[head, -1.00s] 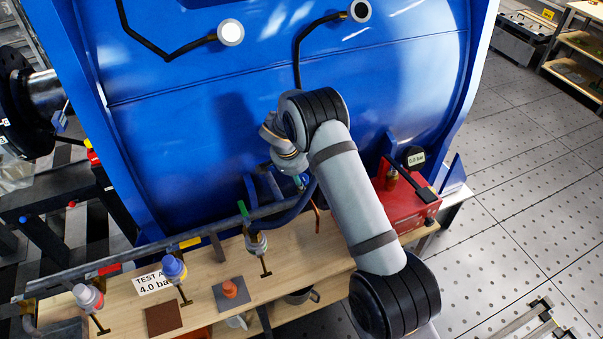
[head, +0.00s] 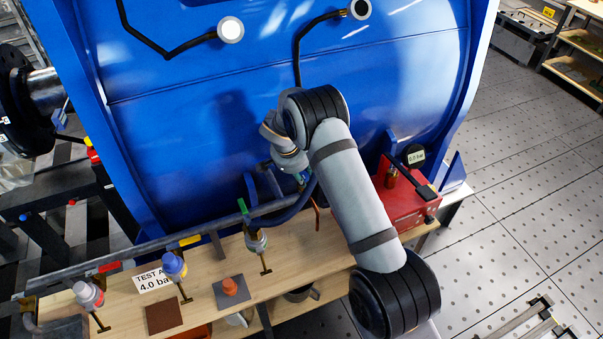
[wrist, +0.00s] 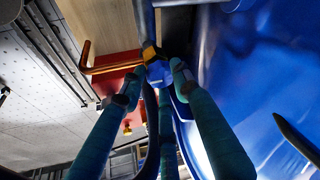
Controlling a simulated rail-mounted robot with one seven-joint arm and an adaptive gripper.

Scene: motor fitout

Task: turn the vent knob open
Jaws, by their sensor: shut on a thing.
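In the wrist view my gripper (wrist: 156,82) has its two teal fingers on either side of a blue knob-like piece (wrist: 157,73) with a yellow-orange band above it. The fingers are shut on this blue piece, which I take for the vent knob. An orange L-shaped handle (wrist: 108,66) lies just left of the fingertips, apart from them. In the head view my gripper (head: 302,180) is mostly hidden by my own arm, close to the blue vessel's lower side. The knob cannot be made out there.
The blue vessel (head: 200,110) fills the back. A red box (head: 401,208) with a round gauge (head: 416,155) stands right of my arm. Capped fittings, including a blue-topped one (head: 174,265), line the rail left of it, above the wooden bench (head: 285,245).

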